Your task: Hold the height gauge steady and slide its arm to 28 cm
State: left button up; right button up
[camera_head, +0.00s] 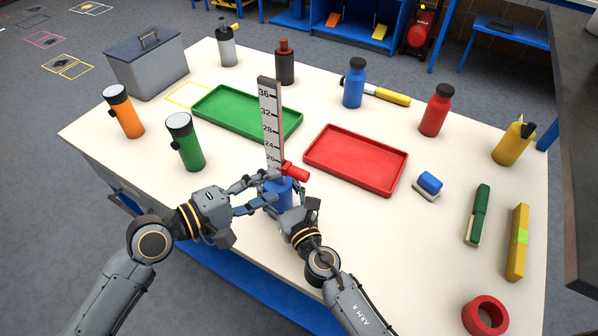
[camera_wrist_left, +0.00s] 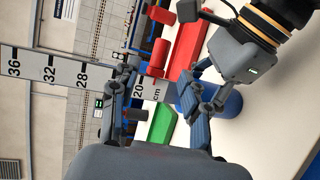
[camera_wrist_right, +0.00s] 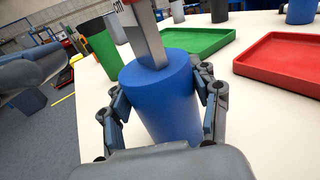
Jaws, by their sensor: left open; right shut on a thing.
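The height gauge is an upright grey scale (camera_head: 270,115) on a blue cylindrical base (camera_wrist_right: 165,95). Its red arm (camera_head: 294,171) sits low, just below the 20 mark, and points right. The red arm also shows in the left wrist view (camera_wrist_left: 158,58). My right gripper (camera_head: 281,204) is shut on the blue base, with a finger on each side in the right wrist view (camera_wrist_right: 163,108). My left gripper (camera_head: 256,192) is open beside the lower scale, close to the red arm. In the left wrist view one of its fingers hides the scale around 24.
A green tray (camera_head: 215,96) lies behind left of the gauge and a red tray (camera_head: 340,180) lies to its right. A green bottle (camera_head: 187,152) and an orange bottle (camera_head: 127,117) stand to the left.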

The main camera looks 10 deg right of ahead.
aim_at(293, 177)
pick_arm(q)
jog(key=x, duration=0.8)
jog(key=shift+w+d, duration=0.1)
jog(key=shift+d, duration=0.1)
jog(key=shift+f, duration=0.1)
grip_shut()
